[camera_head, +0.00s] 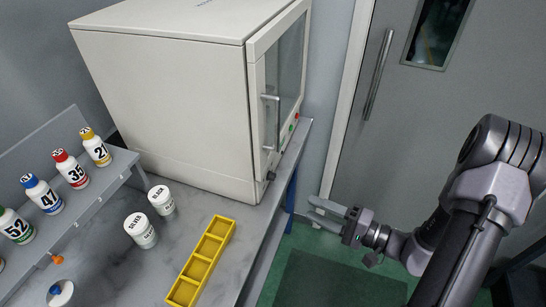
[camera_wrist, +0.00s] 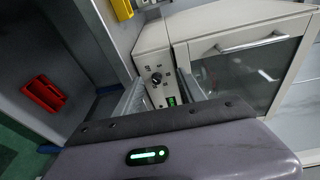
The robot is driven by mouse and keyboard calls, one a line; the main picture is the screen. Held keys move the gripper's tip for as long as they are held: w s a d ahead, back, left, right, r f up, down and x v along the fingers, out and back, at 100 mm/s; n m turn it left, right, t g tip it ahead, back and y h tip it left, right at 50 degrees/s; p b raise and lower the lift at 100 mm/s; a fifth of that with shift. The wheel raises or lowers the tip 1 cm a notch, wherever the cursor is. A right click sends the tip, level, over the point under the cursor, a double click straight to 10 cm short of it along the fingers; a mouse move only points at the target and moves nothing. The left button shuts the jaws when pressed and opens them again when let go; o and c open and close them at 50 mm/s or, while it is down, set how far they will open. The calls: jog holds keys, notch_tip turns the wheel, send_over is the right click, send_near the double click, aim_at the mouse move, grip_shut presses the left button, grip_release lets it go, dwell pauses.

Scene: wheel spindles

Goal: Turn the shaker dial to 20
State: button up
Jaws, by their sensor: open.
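The shaker (camera_head: 165,95) is a large beige cabinet on the bench, with a glass door on its right side. Its dial (camera_wrist: 156,78) is a small black knob with marks around it on the front panel in the wrist view. The marks are too small to read. In the head view a dark knob (camera_head: 271,176) shows low on the front edge. My gripper (camera_head: 316,209) is open and empty, to the right of the bench in front of the panel. In the wrist view the dial appears between the fingers of my gripper (camera_wrist: 161,92), apart from them.
The door handle (camera_head: 270,122) stands out from the shaker's front. A yellow tray (camera_head: 220,226), two white jars (camera_head: 141,231) and a rack of numbered bottles (camera_head: 72,170) are on the bench. A grey room door (camera_head: 400,120) is behind.

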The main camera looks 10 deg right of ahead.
aim_at(272, 177)
jog(key=d+f+m+t+h, duration=0.2)
jog(key=d+f+t, duration=0.1)
jog(key=f, duration=0.1)
jog(key=b+x, duration=0.2)
jog(key=x, duration=1.5)
jog(key=shift+w+a, duration=0.1)
jog(key=shift+w, duration=0.25)
grip_shut()
